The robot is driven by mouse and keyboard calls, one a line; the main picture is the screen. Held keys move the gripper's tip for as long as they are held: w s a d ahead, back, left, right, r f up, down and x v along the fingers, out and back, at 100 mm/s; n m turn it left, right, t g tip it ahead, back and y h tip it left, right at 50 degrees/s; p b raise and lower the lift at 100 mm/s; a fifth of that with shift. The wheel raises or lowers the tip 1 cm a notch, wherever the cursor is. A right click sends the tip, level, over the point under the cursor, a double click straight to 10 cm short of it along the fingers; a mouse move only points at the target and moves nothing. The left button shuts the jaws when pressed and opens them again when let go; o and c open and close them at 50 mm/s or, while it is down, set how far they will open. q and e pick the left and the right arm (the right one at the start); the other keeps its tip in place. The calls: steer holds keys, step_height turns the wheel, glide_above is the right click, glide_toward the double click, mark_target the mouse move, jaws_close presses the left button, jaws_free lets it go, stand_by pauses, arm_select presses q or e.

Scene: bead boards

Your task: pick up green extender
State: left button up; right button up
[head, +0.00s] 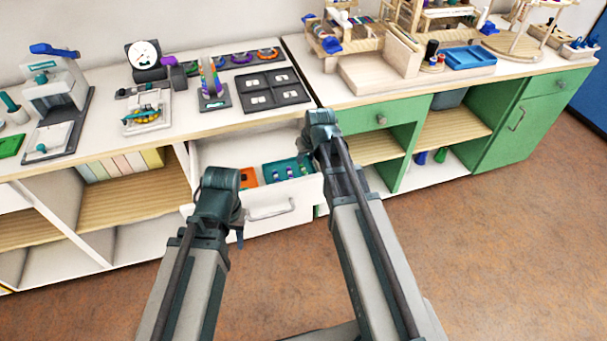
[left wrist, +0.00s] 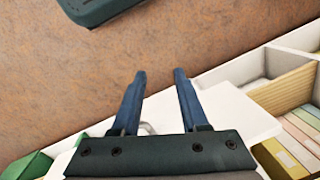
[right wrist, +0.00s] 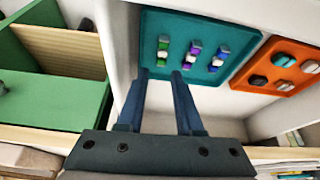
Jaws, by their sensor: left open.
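The green extender (right wrist: 162,50) is a small green piece with a pale middle. It lies in a teal tray (right wrist: 222,20) beside a purple piece (right wrist: 190,54) and a blue piece (right wrist: 218,58). The tray also shows inside the open drawer in the head view (head: 274,178). My right gripper (right wrist: 161,74) is open and empty, its fingertips overlapping the tray's edge near the green extender in the right wrist view; their height above it is unclear. My left gripper (left wrist: 159,73) is open and empty, close to the drawer front in the head view (head: 240,236).
An orange tray (right wrist: 268,84) with dark and teal pieces lies next to the teal tray. The white drawer front (head: 285,204) sticks out with its handle (head: 270,211). Green cabinets (head: 500,130) stand to the right. The brown floor (head: 480,260) is clear.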

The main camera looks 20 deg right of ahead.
mark_target(303, 168)
steer(key=b+x, duration=0.4)
steer(key=shift+s+f+b, duration=0.3)
steer(key=shift+f+b, duration=0.05)
steer(key=shift+f, duration=0.1)
steer(key=shift+w+a+f+b, duration=0.1)
steer(key=shift+w+f+b, duration=0.1)
steer(key=shift+f+b, duration=0.1)
steer(key=shift+r, duration=0.1)
jaws_close()
